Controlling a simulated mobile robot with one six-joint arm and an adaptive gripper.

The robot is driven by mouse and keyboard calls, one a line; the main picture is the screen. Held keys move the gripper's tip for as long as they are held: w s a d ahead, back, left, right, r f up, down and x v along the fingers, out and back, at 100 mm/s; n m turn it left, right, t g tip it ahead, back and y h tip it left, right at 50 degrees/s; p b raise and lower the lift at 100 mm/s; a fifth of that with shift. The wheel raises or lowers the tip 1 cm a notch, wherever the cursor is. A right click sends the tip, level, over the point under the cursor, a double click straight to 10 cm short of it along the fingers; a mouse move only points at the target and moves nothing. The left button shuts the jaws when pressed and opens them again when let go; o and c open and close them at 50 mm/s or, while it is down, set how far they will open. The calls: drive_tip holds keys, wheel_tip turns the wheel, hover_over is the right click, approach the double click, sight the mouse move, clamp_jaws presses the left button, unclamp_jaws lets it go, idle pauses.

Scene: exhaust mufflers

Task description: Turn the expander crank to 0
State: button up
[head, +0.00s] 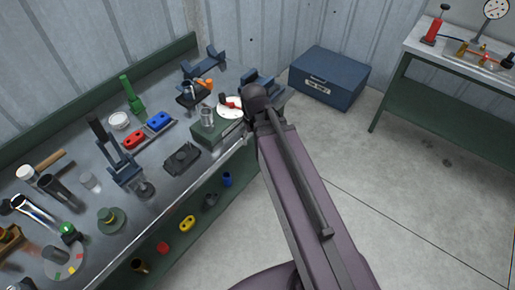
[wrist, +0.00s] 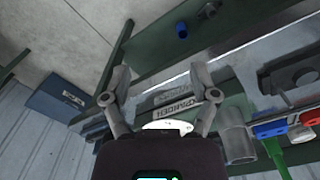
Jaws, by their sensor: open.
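The expander is a green block (head: 215,142) at the right end of the workbench. On it is a white dial (head: 230,107) with a red mark, and a dark part beside my arm may belong to the crank. A clear grey cylinder (head: 207,117) stands beside the dial. In the wrist view my gripper (wrist: 160,72) is open, its two fingers apart with nothing between the tips. A plate lettered EXPANDER (wrist: 178,118) and part of the white dial (wrist: 166,126) show between the fingers. The crank's handle and setting cannot be made out; my gripper and arm hide part of the expander.
The workbench (head: 160,190) carries red and blue blocks (head: 147,131), a green bottle-like tool (head: 132,95), a dark fixture (head: 182,158) and several other tools. A blue box (head: 328,77) stands on the floor behind. Floor to the right is clear up to another bench (head: 425,95).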

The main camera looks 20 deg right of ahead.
drive_tip(key=shift+s+d+f+m+b, duration=0.1)
drive_tip(key=shift+s+f+m+b, duration=0.15)
drive_tip(key=shift+s, duration=0.4)
drive_tip(key=shift+s+d+f+m+b, duration=0.15)
drive_tip(key=shift+s+f+m, duration=0.15)
drive_tip(key=shift+s, duration=0.3)
wheel_tip(320, 180, up, 13)
drive_tip(key=n+p, duration=1.2)
drive_tip(key=p, duration=0.2)
hover_over(222, 95)
drive_tip(key=shift+w+r+b, duration=0.1)
drive_tip(key=shift+r+b, duration=0.05)
drive_tip(key=shift+b, duration=0.15)
wheel_tip(222, 95, down, 14)
drive_tip(key=b, duration=1.3)
drive_tip(key=shift+b, duration=0.4)
drive_tip(key=shift+r, duration=0.1)
